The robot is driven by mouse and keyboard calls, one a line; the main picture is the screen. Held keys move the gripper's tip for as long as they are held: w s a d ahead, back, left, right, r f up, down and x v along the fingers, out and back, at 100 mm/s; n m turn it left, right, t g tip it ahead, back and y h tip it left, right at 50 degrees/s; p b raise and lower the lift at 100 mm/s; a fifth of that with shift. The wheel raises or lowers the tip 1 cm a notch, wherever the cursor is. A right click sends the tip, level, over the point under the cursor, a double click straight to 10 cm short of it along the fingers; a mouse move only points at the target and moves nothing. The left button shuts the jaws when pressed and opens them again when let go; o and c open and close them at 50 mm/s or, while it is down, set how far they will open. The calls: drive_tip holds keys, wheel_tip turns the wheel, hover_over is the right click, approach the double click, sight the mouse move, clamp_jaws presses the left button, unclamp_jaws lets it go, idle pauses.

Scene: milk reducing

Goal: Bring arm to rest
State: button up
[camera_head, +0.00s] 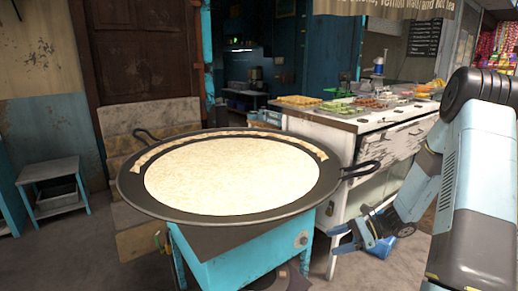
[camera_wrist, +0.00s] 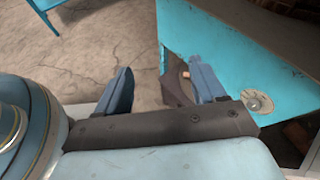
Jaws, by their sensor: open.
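My gripper (camera_head: 358,238) hangs low at the right of the head view, below the pan's right handle and in front of the white counter. Its blue fingers are apart with nothing between them. In the wrist view the open gripper (camera_wrist: 165,88) shows the floor and the side of the turquoise stove (camera_wrist: 222,42) beyond it. My arm comes down from the right edge of the head view and bends toward the gripper.
A wide black pan (camera_head: 130,186) of pale, milky liquid sits on the turquoise stove (camera_head: 235,264). A white counter (camera_head: 345,148) with food trays stands behind at right. A small blue-grey table (camera_head: 50,169) is at left. Concrete floor (camera_head: 85,250) lies open at left.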

drive_tip(key=s+a+r+n+g+h, duration=0.15)
drive_tip(key=s+r+n+h, duration=0.3)
drive_tip(key=r, duration=0.55)
drive_tip(key=s+a+r+n+h, duration=0.35)
drive_tip(key=s+r+n, duration=0.25)
drive_tip(key=r, duration=0.3)
drive_tip(key=s+d+r+n+t+h, duration=0.2)
drive_tip(key=s+r+n+t+h, duration=0.3)
drive_tip(key=s+r, duration=0.8)
drive_tip(key=shift+s+d+n+t, duration=0.25)
drive_tip(key=shift+s+n+t, duration=0.3)
drive_tip(key=shift+s+n, duration=0.2)
